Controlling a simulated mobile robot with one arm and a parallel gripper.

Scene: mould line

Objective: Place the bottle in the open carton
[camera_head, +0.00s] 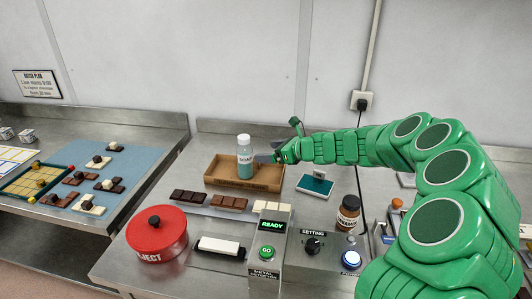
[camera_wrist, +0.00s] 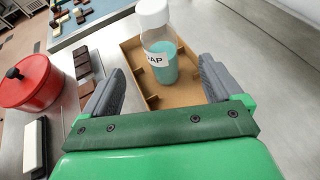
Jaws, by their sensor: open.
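A clear soap bottle (camera_head: 244,160) with a white cap and teal liquid stands upright inside the low open cardboard carton (camera_head: 213,174) on the steel counter. My gripper (camera_head: 276,156) is beside it, at the carton's right side. In the wrist view the bottle (camera_wrist: 158,45) rises beyond and between the two grey fingers of my gripper (camera_wrist: 160,88), which are spread wide and empty. The carton (camera_wrist: 182,97) lies beneath them in that view. The bottle's base is partly hidden by the carton's front wall in the head view.
A red reject pot (camera_head: 157,236), several chocolate bars (camera_head: 228,202), a metal detector panel (camera_head: 272,226) and a brown bottle (camera_head: 348,214) stand in front of the carton. A teal pad (camera_head: 316,185) lies to its right. Bare counter lies behind the carton.

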